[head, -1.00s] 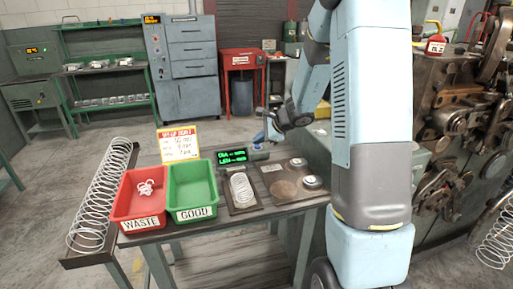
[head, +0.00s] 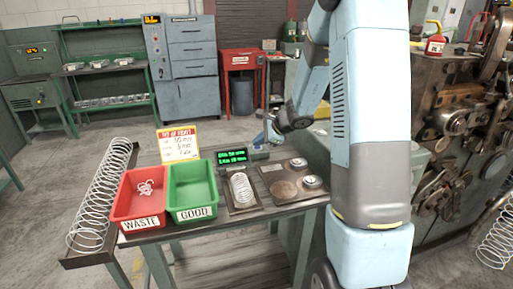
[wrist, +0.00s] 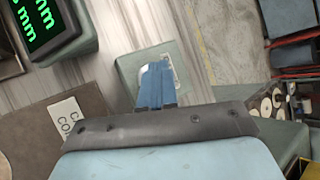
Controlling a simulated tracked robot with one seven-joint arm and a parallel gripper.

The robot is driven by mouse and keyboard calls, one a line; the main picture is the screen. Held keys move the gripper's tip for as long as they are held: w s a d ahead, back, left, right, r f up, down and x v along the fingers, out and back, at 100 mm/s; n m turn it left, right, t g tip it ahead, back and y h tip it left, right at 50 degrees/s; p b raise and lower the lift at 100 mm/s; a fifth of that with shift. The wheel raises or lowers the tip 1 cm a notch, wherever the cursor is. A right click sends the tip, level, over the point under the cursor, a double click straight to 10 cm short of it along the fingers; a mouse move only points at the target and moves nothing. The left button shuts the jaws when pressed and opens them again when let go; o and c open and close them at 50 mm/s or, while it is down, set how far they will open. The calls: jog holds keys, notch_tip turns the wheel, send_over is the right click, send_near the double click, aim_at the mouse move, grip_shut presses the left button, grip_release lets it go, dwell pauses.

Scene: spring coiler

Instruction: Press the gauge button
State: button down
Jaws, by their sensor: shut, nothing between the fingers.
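The gauge display (head: 232,157) stands at the back of the bench, with green lettering that now shows figures, too small to read surely. Part of it shows at the top left of the wrist view (wrist: 48,22). A small grey-green box (head: 259,153) adjoins it on the right; the button itself is not clearly seen. My gripper (head: 265,139) is just above this box. In the wrist view its blue fingers (wrist: 156,82) are shut and empty, in front of a grey-green block (wrist: 130,70); I cannot tell whether they touch it. A coil spring (head: 241,188) lies in front of the display.
A red WASTE bin (head: 125,205) holds small white coils; the green GOOD bin (head: 180,190) looks empty. A yellow-and-white card (head: 180,145) stands behind them. A plate with round metal pieces (head: 270,172) lies right of the spring. Machinery (head: 450,130) fills the right side.

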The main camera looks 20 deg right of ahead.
aim_at(259, 148)
jog(key=shift+r, duration=0.8)
jog(key=shift+r, duration=2.5)
